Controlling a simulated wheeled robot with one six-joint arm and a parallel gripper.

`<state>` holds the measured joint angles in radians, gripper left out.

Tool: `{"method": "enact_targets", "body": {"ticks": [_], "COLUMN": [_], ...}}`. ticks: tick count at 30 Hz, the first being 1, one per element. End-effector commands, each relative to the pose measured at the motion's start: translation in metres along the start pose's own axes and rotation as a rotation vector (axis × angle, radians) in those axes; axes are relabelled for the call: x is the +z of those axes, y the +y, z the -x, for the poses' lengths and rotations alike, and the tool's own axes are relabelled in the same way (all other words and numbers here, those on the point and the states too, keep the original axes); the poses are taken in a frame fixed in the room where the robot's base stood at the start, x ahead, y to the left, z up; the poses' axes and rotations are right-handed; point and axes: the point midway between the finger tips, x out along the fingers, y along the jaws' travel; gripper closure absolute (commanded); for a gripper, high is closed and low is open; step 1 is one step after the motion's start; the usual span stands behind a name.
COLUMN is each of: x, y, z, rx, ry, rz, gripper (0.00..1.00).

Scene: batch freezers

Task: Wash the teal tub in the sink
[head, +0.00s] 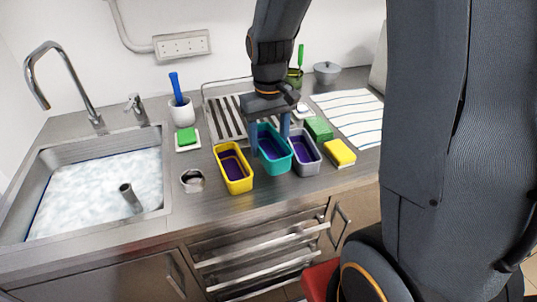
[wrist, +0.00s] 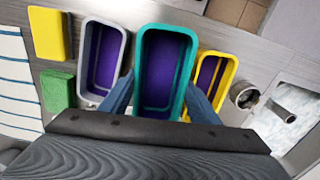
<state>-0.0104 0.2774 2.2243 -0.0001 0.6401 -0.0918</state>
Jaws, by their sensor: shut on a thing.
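My gripper (head: 270,143) is shut on the teal tub (head: 278,167), with one blue finger on each side of it. The wrist view shows the teal tub (wrist: 140,72) upright between the fingers, with purple inside. It looks larger there than its neighbours and seems raised a little; its underside is hidden. A yellow tub (head: 250,186) stands to its left and a grey tub (head: 313,168) to its right, both with purple inside. The steel sink (head: 105,137) is at the left, filled with foamy water (head: 80,190). A short pipe (head: 131,198) stands up in it.
A tall tap (head: 85,95) rises behind the sink. A round steel cup (head: 192,181) stands between sink and tubs. A green sponge (head: 187,136) and a white pot with a blue handle (head: 182,112) are behind. Green and yellow blocks (head: 340,153) and a striped cloth (head: 350,115) lie right.

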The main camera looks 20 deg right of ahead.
Motion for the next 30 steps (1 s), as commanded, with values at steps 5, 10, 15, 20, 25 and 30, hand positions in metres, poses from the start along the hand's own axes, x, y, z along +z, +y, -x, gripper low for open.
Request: {"method": "enact_targets", "body": {"ticks": [5, 10, 15, 20, 25, 30], "x": [-0.002, -0.006, -0.040, -0.087, -0.128, -0.158], "y": [0.000, -0.004, -0.032, -0.084, -0.148, -0.218], "z": [0.026, 0.040, 0.045, 0.045, 0.043, 0.038], "rx": [0.000, 0.000, 0.000, 0.000, 0.000, 0.000], "ry": [0.004, 0.001, 0.000, 0.000, -0.001, 0.000], "rz": [0.000, 0.008, 0.055, 0.124, 0.197, 0.268], "gripper": [0.67, 0.67, 0.67, 0.67, 0.67, 0.67]}}
